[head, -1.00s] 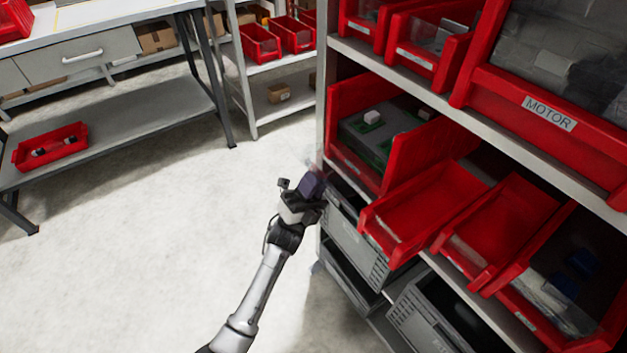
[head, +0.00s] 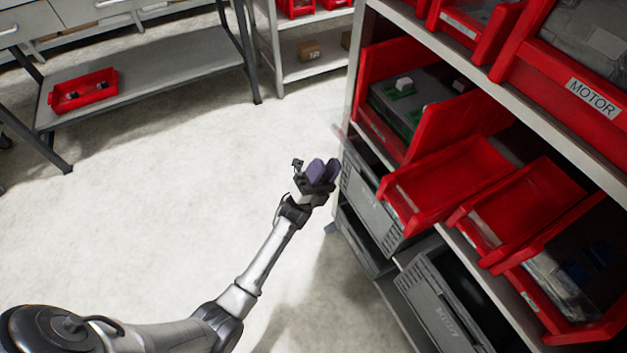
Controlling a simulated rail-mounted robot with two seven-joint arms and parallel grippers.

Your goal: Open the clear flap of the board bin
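The board bin (head: 377,127) is a red bin on the middle shelf, at its left end. Green boards (head: 401,93) with pale parts lie inside it. A faint see-through edge, likely the clear flap (head: 345,136), juts out low at the bin's front left; its exact tilt is hard to make out. My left gripper (head: 325,169) is below and left of the bin, apart from it, over the floor in front of the rack. Its purple finger pads stand apart with a small gap, and nothing shows between them. My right gripper is out of view.
Empty red bins (head: 447,183) stick out to the right of the board bin. Grey crates (head: 371,205) sit on the shelf below. The MOTOR bin (head: 590,100) is above right. Open floor (head: 190,180) lies left, before a workbench with a red tray (head: 83,91).

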